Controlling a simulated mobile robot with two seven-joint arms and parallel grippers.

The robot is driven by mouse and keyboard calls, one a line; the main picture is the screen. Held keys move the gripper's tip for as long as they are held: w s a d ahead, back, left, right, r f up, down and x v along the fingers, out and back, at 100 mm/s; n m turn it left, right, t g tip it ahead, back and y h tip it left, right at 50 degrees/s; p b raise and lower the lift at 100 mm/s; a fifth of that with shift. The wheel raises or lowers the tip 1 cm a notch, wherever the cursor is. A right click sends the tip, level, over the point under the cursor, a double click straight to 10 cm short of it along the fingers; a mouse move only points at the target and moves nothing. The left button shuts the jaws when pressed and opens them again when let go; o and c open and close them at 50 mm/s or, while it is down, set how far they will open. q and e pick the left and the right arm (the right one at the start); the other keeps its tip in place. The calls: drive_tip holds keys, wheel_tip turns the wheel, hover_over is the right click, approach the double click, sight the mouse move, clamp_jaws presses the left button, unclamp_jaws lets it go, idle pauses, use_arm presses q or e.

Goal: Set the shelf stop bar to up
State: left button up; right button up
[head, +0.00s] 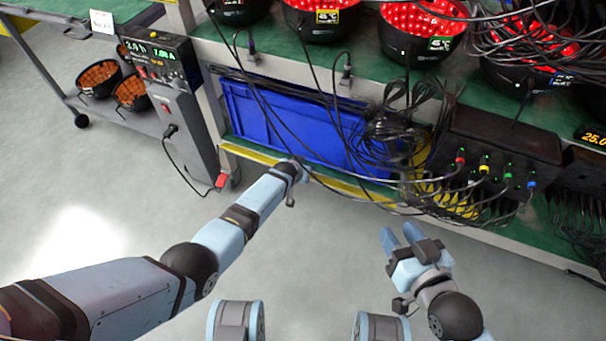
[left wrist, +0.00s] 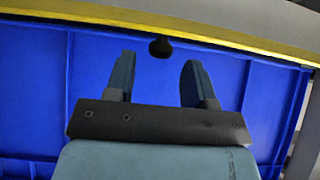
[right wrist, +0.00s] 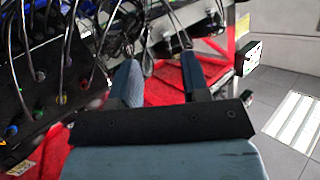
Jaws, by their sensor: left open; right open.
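The shelf stop bar appears to be the yellow bar (head: 248,153) along the front of the lower shelf, before the blue bin (head: 283,125). In the left wrist view a yellow bar (left wrist: 240,40) crosses the top, with a round black knob (left wrist: 160,46) just below it. My left gripper (left wrist: 155,75) is open and empty, its fingertips either side of the knob and short of the bar. In the head view its fingers are hidden behind the wrist, close to the shelf front. My right gripper (head: 400,237) is open and empty, over the floor in front of the shelf.
Cables hang before the shelf and run to a dark box (head: 500,145) with coloured plugs. A power unit (head: 170,90) stands at the rack's left post. A cart (head: 135,130) with dark bowls is at the far left. The floor in front is clear.

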use_arm(q)
drive_tip(key=shift+b+x, duration=1.1)
use_arm(e)
wheel_tip(320, 180, up, 6)
drive_tip(key=w+a+t+y, duration=0.1)
drive_tip(key=a+t+y, duration=0.1)
drive_tip(key=shift+a+t, duration=0.2)
drive_tip(key=shift+t, duration=0.2)
